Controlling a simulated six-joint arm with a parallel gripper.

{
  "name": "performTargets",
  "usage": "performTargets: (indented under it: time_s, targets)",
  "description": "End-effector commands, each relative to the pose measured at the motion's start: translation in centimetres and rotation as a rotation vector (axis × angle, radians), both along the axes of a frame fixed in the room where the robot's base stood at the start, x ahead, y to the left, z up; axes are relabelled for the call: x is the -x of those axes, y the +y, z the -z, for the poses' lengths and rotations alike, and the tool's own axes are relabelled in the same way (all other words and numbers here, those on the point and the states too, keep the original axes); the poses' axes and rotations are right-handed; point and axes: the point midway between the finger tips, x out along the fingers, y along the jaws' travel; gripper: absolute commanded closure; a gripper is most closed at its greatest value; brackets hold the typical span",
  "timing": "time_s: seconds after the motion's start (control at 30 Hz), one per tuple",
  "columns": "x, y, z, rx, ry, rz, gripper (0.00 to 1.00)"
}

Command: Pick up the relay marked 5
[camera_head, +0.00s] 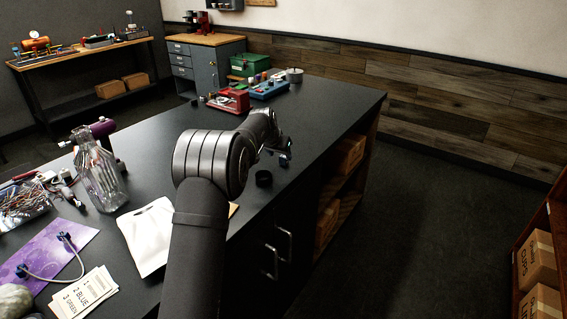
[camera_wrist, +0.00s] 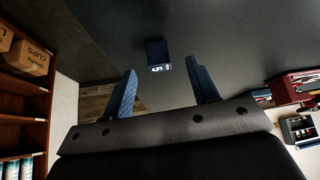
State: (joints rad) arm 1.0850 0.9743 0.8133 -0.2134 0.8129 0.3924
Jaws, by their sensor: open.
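The relay marked 5 (camera_wrist: 157,54) is a small dark block with a white 5 on one face. In the wrist view it lies on the dark table top (camera_wrist: 235,35), beyond the fingertips and roughly centred between them. My gripper (camera_wrist: 162,68) is open, with its two blue fingers on either side and nothing between them. In the head view my gripper (camera_head: 287,148) is low over the right part of the table (camera_head: 325,105). The relay is hard to make out there, close to the fingers.
A short black cylinder (camera_head: 264,178) stands near the table's right edge, close to my gripper. A red device (camera_head: 229,101), a blue tray (camera_head: 268,89) and a green box (camera_head: 250,64) stand farther back. A glass bottle (camera_head: 98,175) and a white pouch (camera_head: 151,236) are left of my arm.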

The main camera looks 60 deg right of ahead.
Motion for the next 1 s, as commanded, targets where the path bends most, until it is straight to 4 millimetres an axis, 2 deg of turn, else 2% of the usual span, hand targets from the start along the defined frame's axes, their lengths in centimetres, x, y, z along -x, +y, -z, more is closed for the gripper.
performTargets:
  time_s: [0.43,0.73,0.77,1.0]
  targets:
    - [-0.4,-3.2,3.5,-0.001,0.0,0.001,0.46]
    - [-0.5,-3.4,3.8,0.0,0.0,0.001,0.46]
    - [-0.5,-3.4,3.8,0.0,0.0,0.001,0.49]
    - [-0.5,-3.4,3.8,0.0,0.0,0.001,0.95]
